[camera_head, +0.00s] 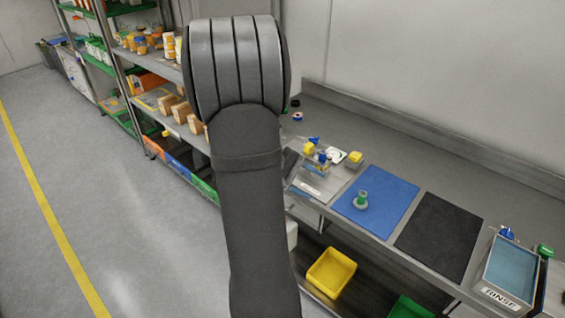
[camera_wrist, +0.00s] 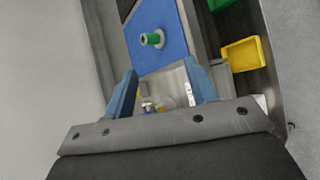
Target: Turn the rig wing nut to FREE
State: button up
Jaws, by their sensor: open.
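The filler rig (camera_head: 316,168) stands on the bench just right of my arm in the head view, with small yellow and blue parts on it. It shows small and partly hidden between my fingers in the wrist view (camera_wrist: 160,104). I cannot tell which small part is the wing nut, nor read its FREE mark or setting. My gripper (camera_wrist: 160,67) is open, its two blue fingers wide apart with nothing held. It is above the bench and apart from the rig. In the head view my arm hides the gripper.
A blue mat (camera_head: 390,200) holds a green-topped part (camera_head: 361,200). Right of it are a black mat (camera_head: 440,236) and a RINSE tray (camera_head: 512,268). A yellow bin (camera_head: 331,272) sits below the bench. Stocked shelves (camera_head: 150,75) stand left. A wall (camera_head: 440,80) backs the bench.

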jog(key=w+a+f+n+t+h, duration=0.1)
jog(key=w+a+f+n+t, duration=0.25)
jog(key=a+n, duration=0.3)
jog(key=w+a+f+n+t, duration=0.2)
jog(key=a+f+n+t, duration=0.3)
jog(key=n, duration=0.3)
jog(key=w+a+f+n+t+h, duration=0.1)
jog(key=w+a+f+n+t, duration=0.1)
jog(key=a+n+t, duration=0.4)
jog(key=shift+n+g, duration=0.65)
jog(key=x, duration=1.6)
jog(key=shift+w+f, duration=0.2)
jog(key=shift+w, duration=0.35)
jog(key=shift+c, duration=0.4)
jog(key=c, duration=0.9)
jog(key=shift+s+d+n+t+y, duration=0.1)
jog(key=shift+n+t+y, duration=0.6)
jog(key=shift+y, duration=0.3)
jog(key=shift+n+t+y, duration=0.7)
jog(key=shift+n+y, duration=0.1)
jog(key=shift+y, duration=0.2)
